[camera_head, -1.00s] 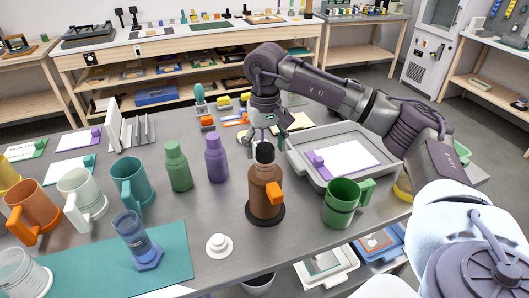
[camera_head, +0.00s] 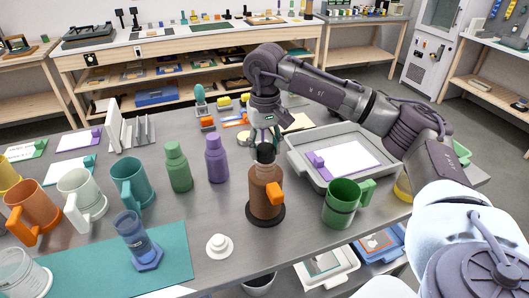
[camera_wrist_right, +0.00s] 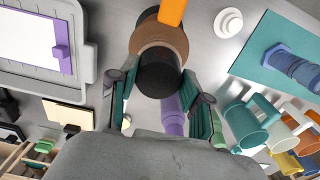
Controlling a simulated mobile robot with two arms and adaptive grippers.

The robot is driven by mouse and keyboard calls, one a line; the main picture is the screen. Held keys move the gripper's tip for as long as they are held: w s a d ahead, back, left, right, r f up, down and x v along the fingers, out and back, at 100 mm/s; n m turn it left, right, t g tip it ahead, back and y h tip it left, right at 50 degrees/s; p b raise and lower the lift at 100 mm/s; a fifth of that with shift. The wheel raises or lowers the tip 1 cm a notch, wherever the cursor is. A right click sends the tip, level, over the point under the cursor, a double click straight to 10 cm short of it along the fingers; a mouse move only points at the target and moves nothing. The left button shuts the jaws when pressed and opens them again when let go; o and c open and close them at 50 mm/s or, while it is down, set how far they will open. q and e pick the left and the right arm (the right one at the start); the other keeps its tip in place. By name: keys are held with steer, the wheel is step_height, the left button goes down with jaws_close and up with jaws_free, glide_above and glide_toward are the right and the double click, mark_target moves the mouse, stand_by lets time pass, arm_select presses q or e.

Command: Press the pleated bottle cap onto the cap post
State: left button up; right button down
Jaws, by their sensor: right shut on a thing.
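A brown bottle (camera_head: 264,195) with an orange tab stands upright on a dark round base. Its black cap (camera_head: 265,153) is on top; it looks like the pleated cap, though the pleats are too small to make out. My right gripper (camera_head: 264,140) comes from above and is shut on the black cap, which shows between the two fingers in the right wrist view (camera_wrist_right: 158,78). A white stepped round piece with a short knob (camera_head: 218,245), perhaps the cap post, stands on the table left of the bottle. My left gripper is not in view.
A green mug (camera_head: 340,204) stands right of the bottle, before a grey tray (camera_head: 300,161). Purple (camera_head: 216,160) and green (camera_head: 178,167) bottles stand behind left. The table around the white piece is clear.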

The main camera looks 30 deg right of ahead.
steer(key=shift+d+r+p, duration=0.1)
steer(key=shift+r+p, duration=0.2)
steer(key=shift+r, duration=0.15)
stand_by(0.5)
steer(key=shift+r+p, duration=1.5)
steer(key=shift+r, duration=0.8)
steer(key=shift+f, duration=0.1)
steer(key=shift+s+a+b, duration=1)
steer(key=shift+s+a, duration=0.8)
steer(key=shift+a, duration=7)
step_height(320, 180, down, 21)
steer(key=b, duration=1.9)
steer(key=shift+f+b, duration=0.1)
steer(key=shift+b, duration=0.2)
steer(key=shift+d, duration=0.1)
